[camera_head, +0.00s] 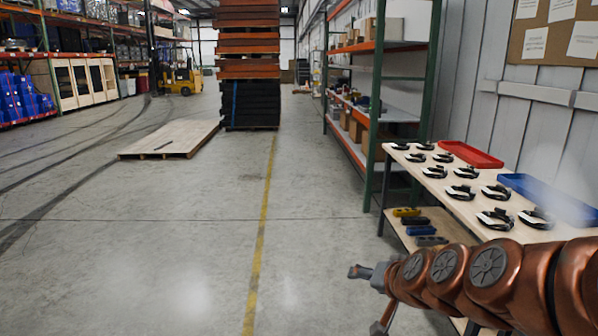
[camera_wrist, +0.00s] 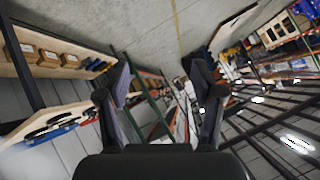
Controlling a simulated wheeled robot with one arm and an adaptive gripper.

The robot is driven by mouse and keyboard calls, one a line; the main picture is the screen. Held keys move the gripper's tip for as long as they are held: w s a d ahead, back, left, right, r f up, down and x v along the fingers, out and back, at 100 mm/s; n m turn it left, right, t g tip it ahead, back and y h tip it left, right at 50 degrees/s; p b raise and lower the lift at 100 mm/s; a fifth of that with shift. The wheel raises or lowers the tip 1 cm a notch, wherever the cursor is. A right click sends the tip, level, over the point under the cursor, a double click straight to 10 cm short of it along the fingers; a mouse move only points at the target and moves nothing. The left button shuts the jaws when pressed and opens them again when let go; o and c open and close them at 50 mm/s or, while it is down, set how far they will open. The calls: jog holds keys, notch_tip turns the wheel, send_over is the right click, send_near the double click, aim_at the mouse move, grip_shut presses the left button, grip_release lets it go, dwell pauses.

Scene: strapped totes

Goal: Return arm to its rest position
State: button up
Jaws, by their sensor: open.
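My copper-coloured arm reaches in from the lower right of the head view, in front of the workbench. My gripper (camera_head: 360,272) is at its far left end, over the grey floor and left of the bench. In the wrist view my gripper (camera_wrist: 164,78) shows its two dark fingers spread apart with nothing between them. The wrist view is strongly tilted.
The workbench (camera_head: 405,156) holds several black-and-white looped items, a red tray (camera_head: 470,154) and a blue tray (camera_head: 547,199). Shelving (camera_head: 376,100) stands behind it. A low wooden pallet (camera_head: 175,138) lies farther back. The floor left of my arm is clear.

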jog(key=s+a+n+g+p, duration=0.3)
jog(key=s+g+p, duration=0.2)
jog(key=s, duration=1)
jog(key=s+d+r+g+h+p, duration=0.1)
jog(key=s+d+g+p, duration=0.1)
jog(key=s, duration=0.7)
jog(key=s+d+r+n+g+h+p, duration=0.1)
jog(key=s+d+g, duration=0.3)
jog(key=s, duration=0.5)
jog(key=shift+s+r+g+h+p, duration=0.3)
jog(key=shift+r+h+p, duration=0.2)
jog(key=shift+r+p, duration=0.2)
jog(key=shift+d, duration=0.1)
